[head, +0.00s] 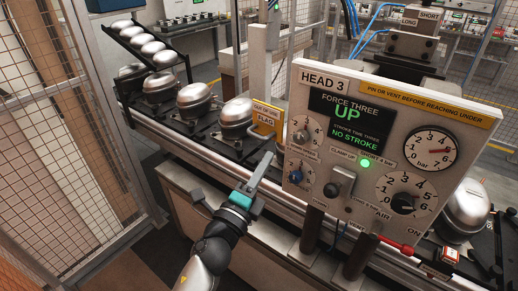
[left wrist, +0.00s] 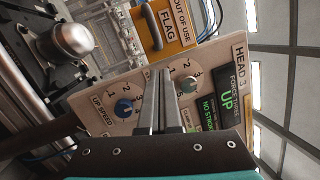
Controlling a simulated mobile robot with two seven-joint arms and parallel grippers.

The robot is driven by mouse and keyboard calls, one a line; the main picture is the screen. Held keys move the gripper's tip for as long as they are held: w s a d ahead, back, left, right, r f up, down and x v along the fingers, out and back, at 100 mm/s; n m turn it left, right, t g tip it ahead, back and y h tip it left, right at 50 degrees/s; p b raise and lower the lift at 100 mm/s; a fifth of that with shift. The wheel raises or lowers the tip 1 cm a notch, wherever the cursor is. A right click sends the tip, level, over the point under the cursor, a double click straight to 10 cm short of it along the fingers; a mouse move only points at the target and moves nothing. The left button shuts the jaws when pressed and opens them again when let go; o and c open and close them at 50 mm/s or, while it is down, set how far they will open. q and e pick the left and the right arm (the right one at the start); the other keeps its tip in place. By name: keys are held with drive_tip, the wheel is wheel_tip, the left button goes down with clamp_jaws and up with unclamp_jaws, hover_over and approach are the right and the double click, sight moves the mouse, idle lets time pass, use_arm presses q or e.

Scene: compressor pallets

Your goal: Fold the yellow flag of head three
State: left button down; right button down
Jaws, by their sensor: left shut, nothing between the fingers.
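The yellow flag (head: 266,117), lettered "OUT OF USE FLAG", sticks out from the left edge of the head three panel (head: 312,160). It also shows in the left wrist view (left wrist: 170,22) with a grey handle (left wrist: 152,27) along its side. My left gripper (head: 268,158) is shut and empty, below the flag and to the left of the panel. In the left wrist view its fingertips (left wrist: 166,72) lie in front of the panel's knobs, apart from the flag. My right gripper is not in view.
The panel shows "FORCE THREE UP" and "NO STROKE" on its screen (head: 350,119), and a green lamp (head: 365,163) is lit. Metal compressor domes (head: 236,113) stand on the conveyor behind. A red-handled lever (head: 397,245) sits below the panel. Mesh fencing (head: 40,110) stands at left.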

use_arm(q)
drive_tip(key=shift+w+a+r, duration=0.25)
drive_tip(key=shift+w+a, duration=0.1)
drive_tip(key=shift+w, duration=0.35)
drive_tip(key=shift+w+a+r, duration=0.2)
drive_tip(key=shift+w+a, duration=0.1)
drive_tip(key=shift+w, duration=0.4)
